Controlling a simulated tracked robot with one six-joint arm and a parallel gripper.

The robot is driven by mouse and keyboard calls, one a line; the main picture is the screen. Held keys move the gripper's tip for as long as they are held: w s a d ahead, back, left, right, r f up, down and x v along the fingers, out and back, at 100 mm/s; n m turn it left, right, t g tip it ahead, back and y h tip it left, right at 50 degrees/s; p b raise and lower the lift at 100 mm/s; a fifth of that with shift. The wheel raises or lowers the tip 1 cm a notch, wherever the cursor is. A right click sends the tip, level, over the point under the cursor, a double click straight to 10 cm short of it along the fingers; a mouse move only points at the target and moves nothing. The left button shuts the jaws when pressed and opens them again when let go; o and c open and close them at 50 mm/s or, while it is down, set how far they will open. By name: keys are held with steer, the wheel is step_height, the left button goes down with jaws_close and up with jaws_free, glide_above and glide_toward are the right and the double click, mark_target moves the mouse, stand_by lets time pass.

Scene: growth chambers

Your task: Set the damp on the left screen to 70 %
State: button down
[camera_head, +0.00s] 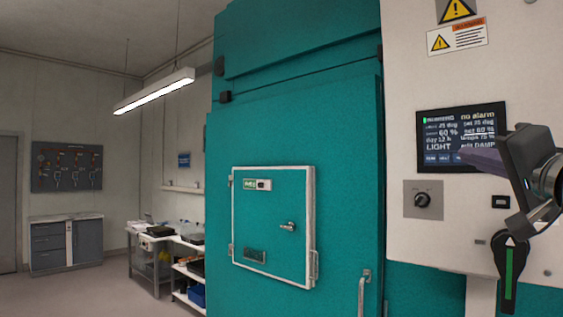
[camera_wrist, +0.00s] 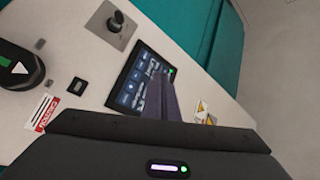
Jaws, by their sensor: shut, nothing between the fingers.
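The screen (camera_head: 440,138) is a dark panel on the white cabinet front at the right. It reads "no alarm", 60 %, "set 60 %", "edit DAMP" and LIGHT; some of the smaller text is blurred. It also shows tilted in the wrist view (camera_wrist: 138,80). My gripper (camera_head: 468,156) is shut and empty, with its fingertips in front of the screen's lower right part. The fingers (camera_wrist: 160,98) hide part of the screen in both views. I cannot tell whether the tips touch it.
Below the screen are a black knob (camera_head: 422,200) on a grey plate, a small black socket (camera_head: 501,202) and a green-and-black rotary handle (camera_head: 509,270). A teal chamber door (camera_head: 340,140) with a small hatch (camera_head: 272,225) stands to the left. Shelves and a bench (camera_head: 150,240) stand farther back.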

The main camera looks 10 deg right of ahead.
steer(key=shift+w, duration=0.1)
steer(key=w+d, duration=0.5)
steer(key=d, duration=0.2)
stand_by(0.7)
steer(key=shift+w, duration=0.1)
stand_by(1.7)
steer(key=shift+w+d, duration=0.25)
steer(key=shift+d, duration=0.05)
steer(key=shift+w+d, duration=0.2)
steer(key=shift+d, duration=0.05)
stand_by(1.1)
steer(key=shift+s+a, duration=0.45)
steer(key=shift+a, duration=0.15)
